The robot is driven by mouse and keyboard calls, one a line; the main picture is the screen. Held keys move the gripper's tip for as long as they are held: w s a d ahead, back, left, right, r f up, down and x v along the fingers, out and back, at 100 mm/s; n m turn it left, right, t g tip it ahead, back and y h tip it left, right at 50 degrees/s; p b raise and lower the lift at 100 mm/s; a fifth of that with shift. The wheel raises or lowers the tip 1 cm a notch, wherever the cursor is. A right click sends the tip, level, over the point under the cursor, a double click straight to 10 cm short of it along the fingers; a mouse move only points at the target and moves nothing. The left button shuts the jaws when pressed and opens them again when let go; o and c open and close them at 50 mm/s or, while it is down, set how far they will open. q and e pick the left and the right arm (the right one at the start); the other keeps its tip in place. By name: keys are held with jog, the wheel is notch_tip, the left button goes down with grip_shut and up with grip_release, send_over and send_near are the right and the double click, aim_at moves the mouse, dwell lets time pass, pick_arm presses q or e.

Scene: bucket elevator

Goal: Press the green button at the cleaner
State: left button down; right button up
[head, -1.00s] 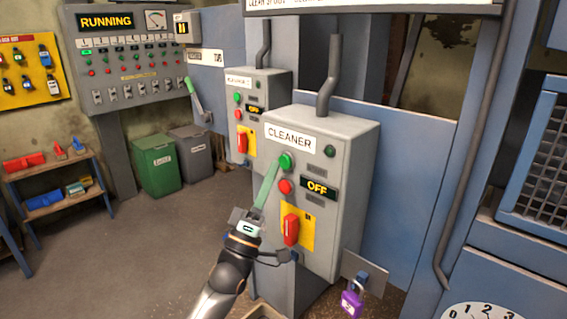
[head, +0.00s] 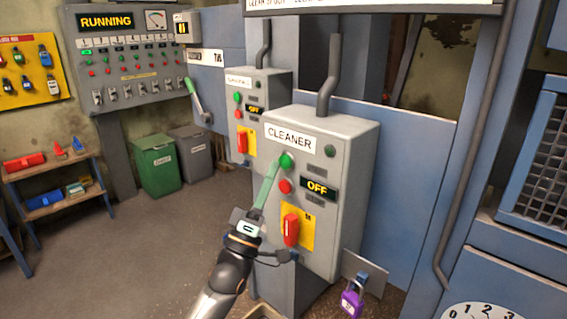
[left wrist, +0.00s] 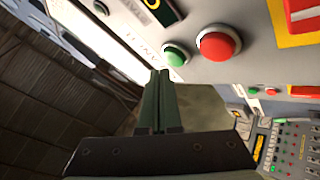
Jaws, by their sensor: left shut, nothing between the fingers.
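The grey cleaner control box (head: 353,150) has a "CLEANER" label and a lit "OFF" display (head: 319,188). Its round green button (head: 287,161) is on the front face under the label; it also shows in the left wrist view (left wrist: 176,54). My left gripper (head: 276,163) is shut and empty, its green fingers pointing up at the green button. In the left wrist view the fingertips (left wrist: 160,73) are just beside the green button, with a small gap seeming to show. Contact cannot be told for certain. My right gripper is not in view.
A red button (head: 285,186) sits just below the green one, and a red rotary switch (head: 290,230) on a yellow plate lower down. A second similar box (head: 262,90) stands behind. A purple padlock (head: 351,300) hangs at the lower right.

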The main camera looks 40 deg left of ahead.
pick_arm(q)
jog(key=shift+w, duration=0.1)
jog(key=shift+w, duration=0.35)
jog(key=shift+w, duration=0.5)
dwell(0.8)
jog(key=shift+s, duration=0.9)
jog(key=shift+s, duration=0.1)
jog(key=s, duration=0.2)
jog(key=s+p, duration=0.1)
jog(key=s, duration=0.1)
jog(key=shift+s+a, duration=0.2)
jog(key=shift+s, duration=0.2)
